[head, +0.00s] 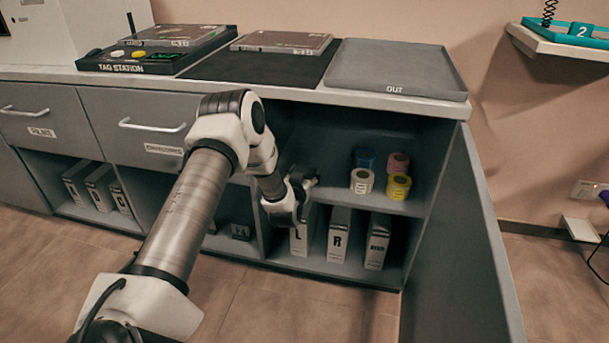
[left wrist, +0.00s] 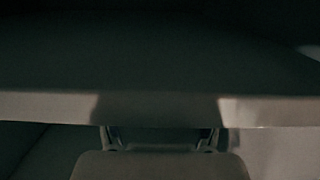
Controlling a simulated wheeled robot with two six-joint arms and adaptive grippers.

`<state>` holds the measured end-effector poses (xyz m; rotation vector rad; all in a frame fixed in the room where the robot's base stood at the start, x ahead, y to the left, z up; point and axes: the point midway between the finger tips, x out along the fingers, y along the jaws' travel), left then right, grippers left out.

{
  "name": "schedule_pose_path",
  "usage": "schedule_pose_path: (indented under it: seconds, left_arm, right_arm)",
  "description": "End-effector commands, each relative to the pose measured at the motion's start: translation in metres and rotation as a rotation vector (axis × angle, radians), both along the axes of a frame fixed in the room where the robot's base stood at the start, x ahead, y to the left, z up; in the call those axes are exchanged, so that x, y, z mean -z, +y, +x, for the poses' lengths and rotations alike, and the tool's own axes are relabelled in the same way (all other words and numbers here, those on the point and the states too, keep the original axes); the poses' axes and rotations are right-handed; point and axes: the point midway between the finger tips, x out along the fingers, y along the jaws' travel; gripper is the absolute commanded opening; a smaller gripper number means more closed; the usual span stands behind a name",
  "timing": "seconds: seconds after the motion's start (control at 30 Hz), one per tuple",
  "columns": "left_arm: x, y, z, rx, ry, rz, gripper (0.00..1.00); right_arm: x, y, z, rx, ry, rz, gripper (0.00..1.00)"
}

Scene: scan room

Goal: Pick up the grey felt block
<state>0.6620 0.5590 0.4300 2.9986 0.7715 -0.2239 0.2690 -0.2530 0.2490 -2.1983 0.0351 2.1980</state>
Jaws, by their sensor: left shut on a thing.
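My left gripper (head: 304,184) is inside the open cupboard, at about the height of its middle shelf and left of the tape rolls. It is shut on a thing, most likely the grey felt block. In the head view my gripper and wrist hide what it holds. In the left wrist view the two fingers of my gripper (left wrist: 160,138) show low in the picture. That view is very dark, and I cannot make out the block's outline there. My right gripper is not in view.
Tape rolls (head: 397,186) stand on the shelf, with labelled binders (head: 338,234) below. The open door (head: 465,250) borders the cupboard on the right. Above, the counter holds the OUT tray (head: 395,67), a dark mat (head: 262,66) and the tag station (head: 130,62).

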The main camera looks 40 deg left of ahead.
Motion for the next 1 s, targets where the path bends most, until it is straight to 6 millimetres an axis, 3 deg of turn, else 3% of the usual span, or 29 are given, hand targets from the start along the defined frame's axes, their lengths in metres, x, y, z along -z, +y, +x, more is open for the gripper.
schedule_pose_path:
  seconds: [0.23, 0.47, 1.0]
  left_arm:
    - [-0.010, 0.000, 0.000, 0.000, 0.001, 0.000, 0.32]
    - [-0.043, 0.000, 0.000, 0.000, 0.000, -0.001, 0.32]
    - [-0.050, -0.066, -0.119, 0.001, 0.006, -0.001, 0.32]
  right_arm:
    - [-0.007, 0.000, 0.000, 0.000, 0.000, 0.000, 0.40]
    - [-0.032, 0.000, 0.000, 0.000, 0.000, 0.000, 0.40]
    - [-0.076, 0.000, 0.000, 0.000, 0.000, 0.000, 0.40]
